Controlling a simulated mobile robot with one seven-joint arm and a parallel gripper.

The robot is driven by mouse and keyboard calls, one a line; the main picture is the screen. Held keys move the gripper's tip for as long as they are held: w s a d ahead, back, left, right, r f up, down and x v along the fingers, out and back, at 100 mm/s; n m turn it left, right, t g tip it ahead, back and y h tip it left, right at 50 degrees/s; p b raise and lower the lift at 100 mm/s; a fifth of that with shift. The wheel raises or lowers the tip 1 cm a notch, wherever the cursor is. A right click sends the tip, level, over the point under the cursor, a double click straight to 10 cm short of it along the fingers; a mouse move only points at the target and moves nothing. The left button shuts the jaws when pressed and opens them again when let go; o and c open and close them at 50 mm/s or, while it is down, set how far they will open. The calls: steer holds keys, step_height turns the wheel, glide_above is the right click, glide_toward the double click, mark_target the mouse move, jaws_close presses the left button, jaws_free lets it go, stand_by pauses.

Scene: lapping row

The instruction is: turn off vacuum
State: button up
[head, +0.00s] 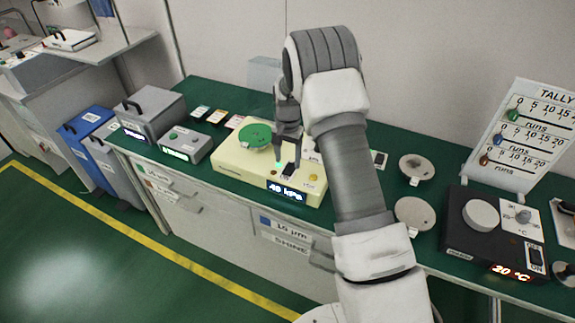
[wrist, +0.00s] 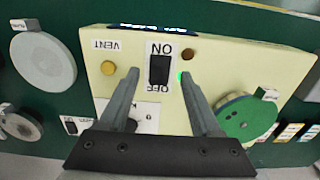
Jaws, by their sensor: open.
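The vacuum unit is a cream box (head: 235,168) on the green bench, with a lit display reading about 40 kPa (head: 287,190). Its black rocker switch (wrist: 159,69) sits on a white plate between ON and OFF labels, and it also shows in the head view (head: 288,170). A green light (wrist: 180,76) glows beside the switch. My gripper (wrist: 160,77) is open and empty over the panel, its fingertips on either side of the switch plate. I cannot tell whether they touch the panel. A yellow VENT button (wrist: 108,68) and a brown button (wrist: 187,54) flank the switch.
A green disc (head: 255,135) sits on the cream box. Grey boxes (head: 152,106) stand to its left. Round metal plates (head: 416,167) and a dark hotplate (head: 500,240) reading about 20 °C are to the right. A tally board (head: 520,140) stands behind.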

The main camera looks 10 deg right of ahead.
mark_target(287, 171)
steer(key=shift+f, duration=1.75)
jaws_close()
